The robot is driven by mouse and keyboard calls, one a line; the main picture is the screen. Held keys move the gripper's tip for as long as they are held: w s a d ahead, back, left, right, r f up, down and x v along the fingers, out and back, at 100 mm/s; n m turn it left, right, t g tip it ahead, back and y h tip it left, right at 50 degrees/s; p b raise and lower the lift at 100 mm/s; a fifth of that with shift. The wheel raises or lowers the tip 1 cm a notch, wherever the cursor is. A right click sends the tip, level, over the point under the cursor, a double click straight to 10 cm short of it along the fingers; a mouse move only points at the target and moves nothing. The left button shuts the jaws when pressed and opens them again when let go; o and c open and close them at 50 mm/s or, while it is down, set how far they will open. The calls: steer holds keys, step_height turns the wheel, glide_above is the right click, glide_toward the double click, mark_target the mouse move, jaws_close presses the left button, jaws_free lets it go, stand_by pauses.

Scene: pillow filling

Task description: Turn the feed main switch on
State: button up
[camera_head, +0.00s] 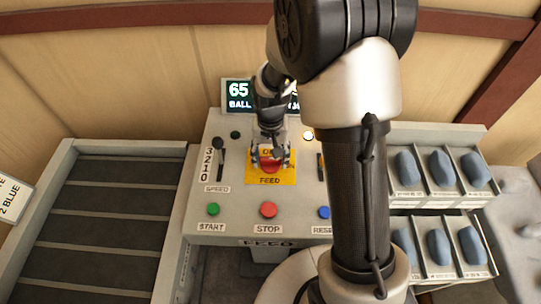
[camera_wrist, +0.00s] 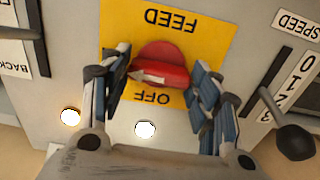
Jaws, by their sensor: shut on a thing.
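The feed main switch is a red rotary knob (camera_head: 269,166) on a yellow plate (camera_head: 256,179) marked FEED, in the middle of the grey control panel. It also shows as a red knob (camera_wrist: 163,68) in the wrist view, which is upside down to the lettering. A pale pointer on it points left there, not at the OFF label (camera_wrist: 152,96) below it. My gripper (camera_head: 271,158) is shut on the knob, with its blue-grey finger pads on either side; the gripper (camera_wrist: 161,82) also shows in the wrist view. Any ON label is hidden.
A speed lever (camera_head: 219,152) stands left of the switch. Green start (camera_head: 213,209), red stop (camera_head: 268,209) and blue reset (camera_head: 323,212) buttons lie in front. A display (camera_head: 238,94) reads 65 and is partly hidden. Bins with blue items (camera_head: 441,168) stand right, a slatted conveyor (camera_head: 105,225) left.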

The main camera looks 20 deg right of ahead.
mark_target(271, 159)
steer(key=o, duration=1)
steer(key=shift+o, duration=0.2)
step_height(271, 159, up, 12)
steer(key=s+r+n+t+b, duration=0.2)
steer(key=s+b, duration=0.1)
steer(key=s, duration=0.7)
steer(key=s+r+n+t+b, duration=0.1)
steer(key=s+r+t+b, duration=0.1)
steer(key=s, duration=0.9)
steer(key=shift+s+r+n+t+b, duration=0.3)
steer(key=shift+r+n+b, duration=0.1)
steer(key=shift+r+b, duration=0.3)
